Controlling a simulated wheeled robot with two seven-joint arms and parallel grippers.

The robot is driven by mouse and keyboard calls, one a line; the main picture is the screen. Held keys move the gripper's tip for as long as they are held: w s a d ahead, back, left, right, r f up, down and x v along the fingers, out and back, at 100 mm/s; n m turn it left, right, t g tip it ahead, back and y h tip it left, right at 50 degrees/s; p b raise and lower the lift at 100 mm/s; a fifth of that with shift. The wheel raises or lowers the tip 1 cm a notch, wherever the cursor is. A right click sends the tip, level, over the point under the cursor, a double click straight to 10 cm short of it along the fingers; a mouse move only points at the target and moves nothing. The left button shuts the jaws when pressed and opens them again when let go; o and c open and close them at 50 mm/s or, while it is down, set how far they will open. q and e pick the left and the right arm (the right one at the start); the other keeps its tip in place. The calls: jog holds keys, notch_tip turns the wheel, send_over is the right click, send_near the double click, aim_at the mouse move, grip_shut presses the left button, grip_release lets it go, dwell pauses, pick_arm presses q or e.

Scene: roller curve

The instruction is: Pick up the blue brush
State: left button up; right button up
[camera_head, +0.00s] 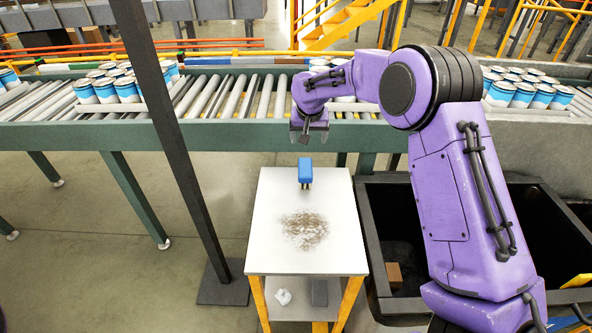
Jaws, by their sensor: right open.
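The blue brush (305,171) stands on the far part of a small white-topped table (265,215), with its blue part up and a dark part below. A dark smudge of dirt (306,230) lies on the tabletop in front of it. My right gripper (309,138) hangs from the purple arm above and just beyond the brush, pointing down, apart from it and empty. Its jaws are small in this view. My left gripper is out of the picture.
A roller conveyor (225,97) with groups of blue-and-white cans (103,88) runs behind the table. A dark post (175,150) stands left of the table. A large dark bin (375,230) stands at the right, with a brown box (394,275) inside.

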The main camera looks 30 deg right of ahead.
jog(key=b, duration=0.6)
send_near(305, 167)
jog(key=p+x, duration=0.2)
jog(key=x, duration=0.7)
jog(key=shift+w+d+f, duration=0.1)
jog(key=shift+f, duration=0.2)
jog(key=shift+w+d+f, duration=0.15)
jog(key=shift+f, duration=0.25)
jog(key=shift+f+p, duration=0.2)
jog(key=shift+p, duration=0.15)
